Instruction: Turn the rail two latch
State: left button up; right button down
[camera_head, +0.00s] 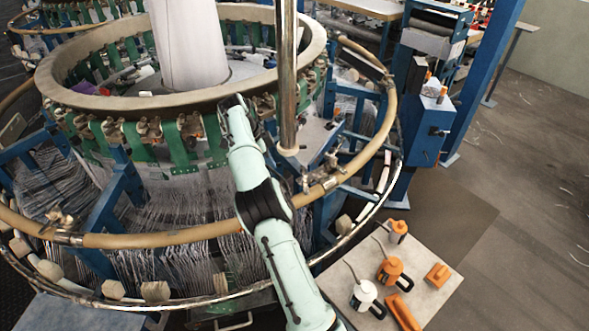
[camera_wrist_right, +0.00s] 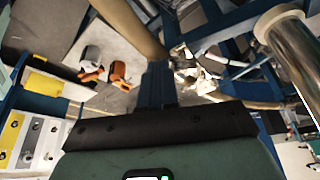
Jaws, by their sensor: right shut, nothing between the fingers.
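My right arm reaches up from the bottom of the head view, and its gripper (camera_head: 236,104) is in front of the loom's upper tan ring. In the right wrist view the gripper (camera_wrist_right: 157,82) is shut and empty, with dark fingers pointing forward. A metal latch fitting (camera_head: 322,182) sits on the lower tan rail (camera_head: 200,235), right of my forearm. A metal fitting also shows just right of the fingers in the wrist view (camera_wrist_right: 195,75), apart from them as far as I can tell. Another fitting (camera_head: 68,232) is on the rail at left. Which one is rail two is not marked. My left gripper is not in view.
A steel post (camera_head: 287,80) stands close to the right of my right gripper. Blue frame posts and a control box (camera_head: 432,130) are farther right. A small table (camera_head: 440,300) with orange and white oil cans is at lower right. Open floor lies beyond it.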

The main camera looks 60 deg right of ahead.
aim_at(304, 180)
jog(key=s+d+f, duration=0.5)
jog(key=s+f, duration=0.1)
jog(key=f, duration=0.3)
jog(key=shift+s+f, duration=0.2)
